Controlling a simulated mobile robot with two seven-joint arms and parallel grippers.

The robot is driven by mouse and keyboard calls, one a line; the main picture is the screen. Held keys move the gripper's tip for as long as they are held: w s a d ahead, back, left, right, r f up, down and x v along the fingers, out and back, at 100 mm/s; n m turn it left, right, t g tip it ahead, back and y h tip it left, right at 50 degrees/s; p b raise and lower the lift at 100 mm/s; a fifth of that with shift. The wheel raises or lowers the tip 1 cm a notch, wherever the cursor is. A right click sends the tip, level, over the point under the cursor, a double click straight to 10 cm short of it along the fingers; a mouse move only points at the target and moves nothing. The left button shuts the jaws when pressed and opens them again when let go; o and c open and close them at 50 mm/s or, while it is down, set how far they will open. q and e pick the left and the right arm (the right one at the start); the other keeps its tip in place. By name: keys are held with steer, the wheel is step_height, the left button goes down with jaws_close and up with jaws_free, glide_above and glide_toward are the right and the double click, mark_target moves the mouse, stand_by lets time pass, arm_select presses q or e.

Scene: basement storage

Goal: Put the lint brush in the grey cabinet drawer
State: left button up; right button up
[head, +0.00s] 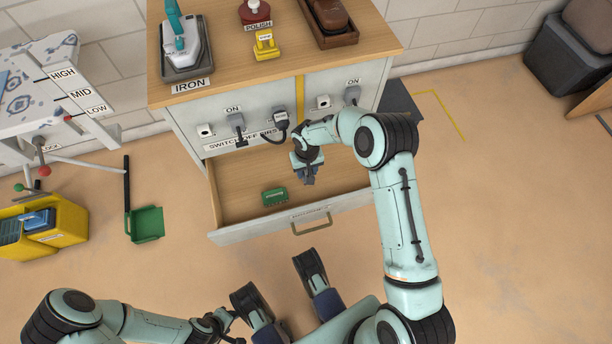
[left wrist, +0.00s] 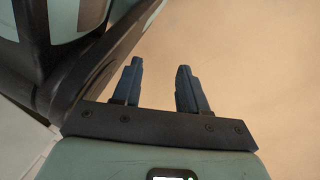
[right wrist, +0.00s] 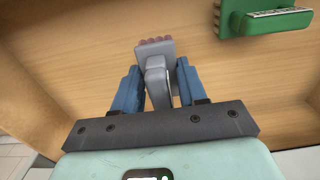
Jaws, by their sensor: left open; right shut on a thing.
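The grey cabinet drawer (head: 245,212) is pulled open below the cabinet top. My right gripper (head: 308,172) is over the open drawer, pointing down. In the right wrist view its blue fingers (right wrist: 158,88) are shut on the grey handle of the lint brush (right wrist: 155,58), which has a flat grey head with a reddish edge. The brush appears above the wooden drawer floor; whether it touches cannot be told. My left gripper (left wrist: 160,85) is open and empty above the tan floor in the left wrist view.
A green block with a pale label (head: 274,196) lies in the drawer; it also shows in the right wrist view (right wrist: 265,18). An iron (head: 183,45) and a yellow item (head: 265,45) stand on the cabinet top (head: 230,70). A green dustpan (head: 147,222) lies left of the drawer.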

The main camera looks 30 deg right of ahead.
step_height(320, 180, down, 4)
steer(key=shift+f+b, duration=0.1)
steer(key=shift+b, duration=0.5)
arm_select(q)
steer(key=shift+s+a+f+g, duration=0.1)
steer(key=shift+s+f+g, duration=0.1)
steer(key=shift+s+f, duration=0.35)
steer(key=shift+s+a+f+g, duration=0.1)
steer(key=shift+s+f+g, duration=0.1)
steer(key=shift+s, duration=0.5)
arm_select(e)
steer(key=shift+f, duration=0.1)
steer(key=shift+f, duration=0.15)
steer(key=o, duration=1)
arm_select(q)
steer(key=shift+s+f, duration=0.1)
steer(key=shift+s, duration=0.15)
steer(key=shift+w, duration=0.1)
